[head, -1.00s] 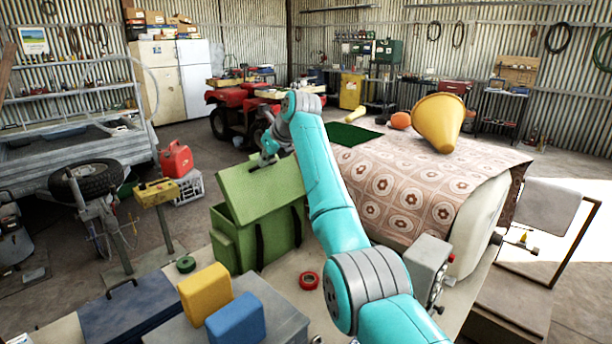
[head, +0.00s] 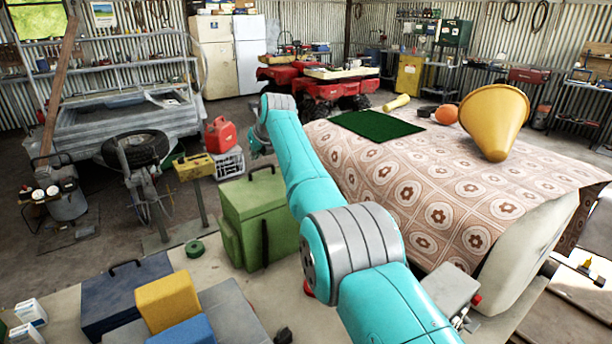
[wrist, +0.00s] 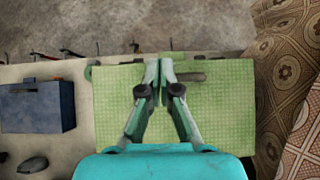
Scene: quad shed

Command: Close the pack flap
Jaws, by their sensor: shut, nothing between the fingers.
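The green pack (head: 238,235) stands on the pale bench, left of my arm in the head view. Its flap (head: 255,190) lies flat over the top, with a dark handle on it. Dark straps run down the side. My gripper (head: 260,150) is above the far part of the flap, shut and empty. In the wrist view the flap (wrist: 230,115) fills the middle, and my gripper (wrist: 160,65) points at its far edge, near the handle. I cannot tell whether the fingertips touch the flap.
A patterned cloth (head: 440,190) covers a large bulky form to the right, with a yellow cone (head: 495,115) on it. A blue case (head: 125,290), a yellow block (head: 168,298) and green tape (head: 195,248) sit left on the bench. A red can (head: 220,135) is beyond.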

